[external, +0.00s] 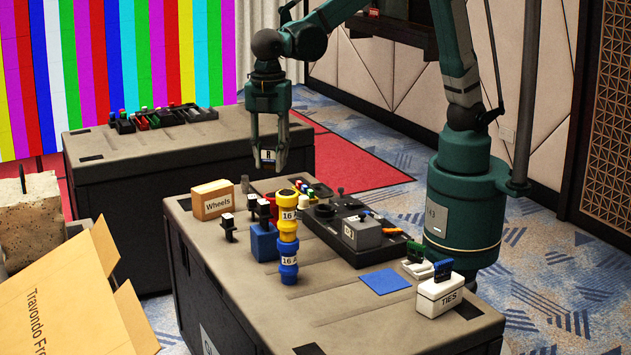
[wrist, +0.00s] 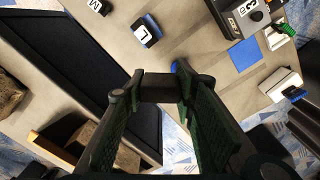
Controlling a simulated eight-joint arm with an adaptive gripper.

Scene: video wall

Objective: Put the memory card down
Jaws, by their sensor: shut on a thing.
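My gripper (external: 268,165) is high in the external view, pointing down, its fingers shut on a small dark block with a white label, which I take to be the memory card (external: 268,155). The card is clear of any surface. In the wrist view the dark card (wrist: 163,91) sits between the two green fingers (wrist: 161,82) of my gripper, and its label is hidden there. The fingers cover part of the scene below. A flat blue square (external: 386,281) lies bare on the near table; it also shows in the wrist view (wrist: 244,54).
The near table (external: 330,320) carries a Wheels box (external: 212,199), a blue block (external: 264,242), a yellow-blue stack (external: 288,238), a black tray with a grey block (external: 362,234) and a TIES box (external: 440,295). An open carton (external: 65,305) stands left.

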